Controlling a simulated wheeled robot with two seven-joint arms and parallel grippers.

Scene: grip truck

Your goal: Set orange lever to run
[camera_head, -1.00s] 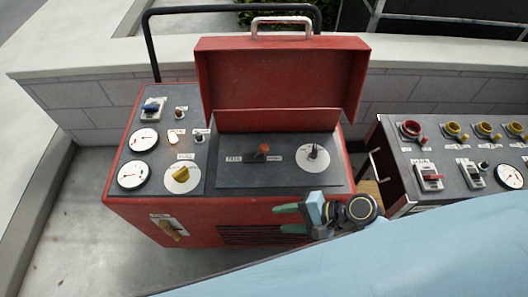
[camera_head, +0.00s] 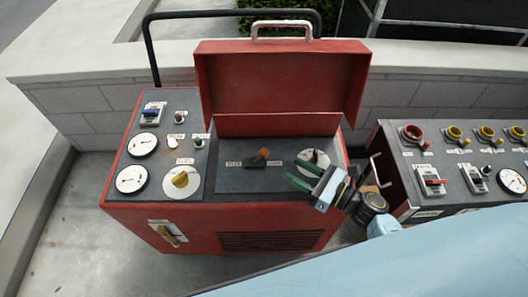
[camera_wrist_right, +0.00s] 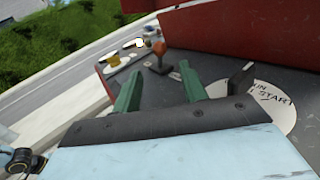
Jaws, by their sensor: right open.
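The orange-topped lever (camera_head: 263,153) stands on the dark panel (camera_head: 232,180) under the raised red lid, between two small white labels. In the right wrist view the lever (camera_wrist_right: 158,50) stands ahead, beyond the gap between my green fingers. My right gripper (camera_head: 298,174) is open and empty over the right part of the panel. It is to the right of the lever and apart from it, and it partly covers the round white dial (camera_head: 318,156). My left gripper is not in view.
The raised red lid (camera_head: 280,85) stands behind the panel. Gauges, switches and a yellow knob (camera_head: 180,180) are on the panel's left section. A second control box (camera_head: 450,150) with red and yellow knobs stands at the right. Free air lies above the panel's left half.

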